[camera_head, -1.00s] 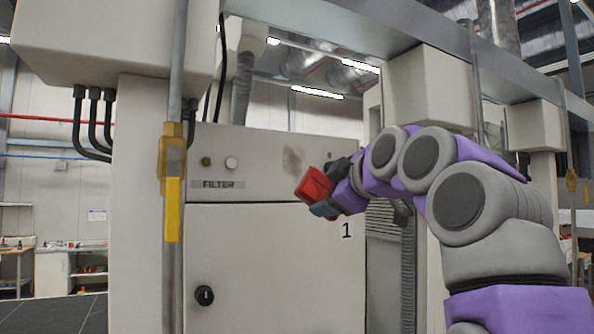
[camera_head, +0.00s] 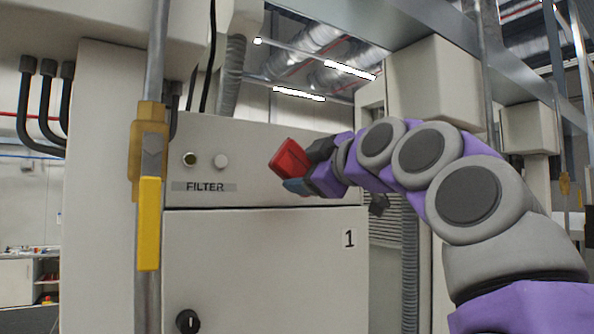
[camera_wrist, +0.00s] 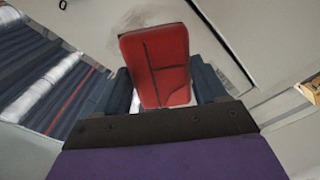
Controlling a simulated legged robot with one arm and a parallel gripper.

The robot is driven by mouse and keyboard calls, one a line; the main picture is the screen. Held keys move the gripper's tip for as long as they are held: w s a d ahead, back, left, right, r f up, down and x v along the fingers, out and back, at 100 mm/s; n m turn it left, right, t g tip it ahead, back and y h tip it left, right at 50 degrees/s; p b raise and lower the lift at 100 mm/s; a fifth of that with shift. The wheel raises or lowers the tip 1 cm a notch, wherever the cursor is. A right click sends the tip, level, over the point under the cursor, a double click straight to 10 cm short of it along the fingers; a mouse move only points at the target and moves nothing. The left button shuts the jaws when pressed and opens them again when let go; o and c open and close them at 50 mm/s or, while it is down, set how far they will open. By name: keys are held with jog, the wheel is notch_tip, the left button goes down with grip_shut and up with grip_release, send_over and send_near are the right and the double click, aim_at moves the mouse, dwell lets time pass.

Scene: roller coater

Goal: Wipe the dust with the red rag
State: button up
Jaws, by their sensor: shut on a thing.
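My gripper (camera_head: 308,168) is shut on the red rag (camera_head: 289,160), a folded block, in front of the upper panel of the filter cabinet (camera_head: 260,230). In the wrist view the rag (camera_wrist: 160,65) stands between the two dark fingers, with a grey dust smudge (camera_wrist: 134,18) on the pale panel beyond its upper left edge. In the head view the dust is hidden behind the rag and gripper. Whether the rag touches the panel I cannot tell.
A vertical pipe with a yellow handle (camera_head: 149,222) stands at the left, in front of the cabinet. A grey beam (camera_head: 400,40) crosses overhead.

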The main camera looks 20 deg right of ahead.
jog(key=shift+d+r, duration=0.15)
jog(key=shift+r, duration=0.05)
jog(key=shift+w+d+p, duration=0.1)
jog(key=shift+w+p, duration=0.1)
jog(key=shift+p, duration=0.2)
jog(key=p+x, duration=0.1)
jog(key=x, duration=0.1)
jog(key=p+x, duration=0.1)
jog(key=x, duration=0.1)
jog(key=shift+w+a+f, duration=0.1)
jog(key=shift+a, duration=0.3)
jog(key=shift+w+a+p, duration=0.3)
jog(key=shift+a, duration=0.25)
jog(key=shift+w+d+f, duration=0.1)
jog(key=shift+d, duration=0.7)
jog(key=shift+w+a, duration=0.25)
jog(key=shift+a, duration=0.5)
jog(key=shift+w+d, duration=0.35)
jog(key=shift+w+a, duration=0.15)
